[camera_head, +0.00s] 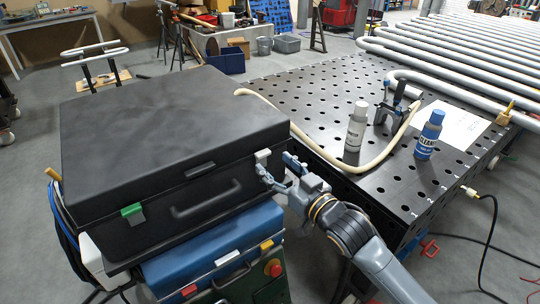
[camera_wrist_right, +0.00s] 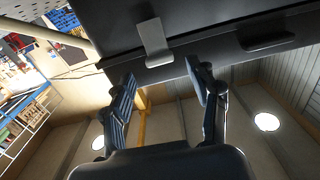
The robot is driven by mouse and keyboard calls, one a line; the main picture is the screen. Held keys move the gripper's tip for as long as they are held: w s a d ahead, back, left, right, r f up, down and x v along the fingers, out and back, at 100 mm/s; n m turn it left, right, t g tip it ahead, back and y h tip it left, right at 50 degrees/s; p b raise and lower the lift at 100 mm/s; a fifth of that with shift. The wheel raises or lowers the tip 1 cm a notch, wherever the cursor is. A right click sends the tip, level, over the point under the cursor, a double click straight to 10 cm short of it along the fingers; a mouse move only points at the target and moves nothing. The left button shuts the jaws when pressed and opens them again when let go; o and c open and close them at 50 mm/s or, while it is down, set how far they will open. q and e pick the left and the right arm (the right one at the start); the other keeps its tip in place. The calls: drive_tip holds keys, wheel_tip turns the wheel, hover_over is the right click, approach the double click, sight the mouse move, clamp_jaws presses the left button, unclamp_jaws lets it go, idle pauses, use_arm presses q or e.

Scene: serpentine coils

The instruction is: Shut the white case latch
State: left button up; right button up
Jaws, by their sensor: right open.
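The large black case (camera_head: 170,130) lies with its lid down. Its white latch (camera_head: 262,156) is on the front face near the right corner; in the right wrist view the latch (camera_wrist_right: 153,38) is a pale plate across the lid seam. I cannot tell whether it stands off the case. My right gripper (camera_head: 280,171) is open and empty just in front of the latch. In the right wrist view its two fingers (camera_wrist_right: 160,76) are spread just below the latch, with no clear contact. My left gripper is not in view.
A green latch (camera_head: 131,210) and a handle (camera_head: 205,200) are on the case front. A blue case (camera_head: 205,255) is underneath. A perforated black table (camera_head: 330,95) to the right holds a white bottle (camera_head: 356,127), a blue bottle (camera_head: 430,135), a clamp and a beige hose.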

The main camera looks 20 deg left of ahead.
sight(261, 150)
drive_tip(key=shift+x, duration=1.15)
drive_tip(key=shift+w+a, duration=0.2)
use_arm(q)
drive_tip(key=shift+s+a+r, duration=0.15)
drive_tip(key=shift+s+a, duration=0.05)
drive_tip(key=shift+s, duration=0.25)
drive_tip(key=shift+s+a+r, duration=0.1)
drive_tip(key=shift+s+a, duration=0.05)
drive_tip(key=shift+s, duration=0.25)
use_arm(e)
drive_tip(key=shift+a, duration=0.15)
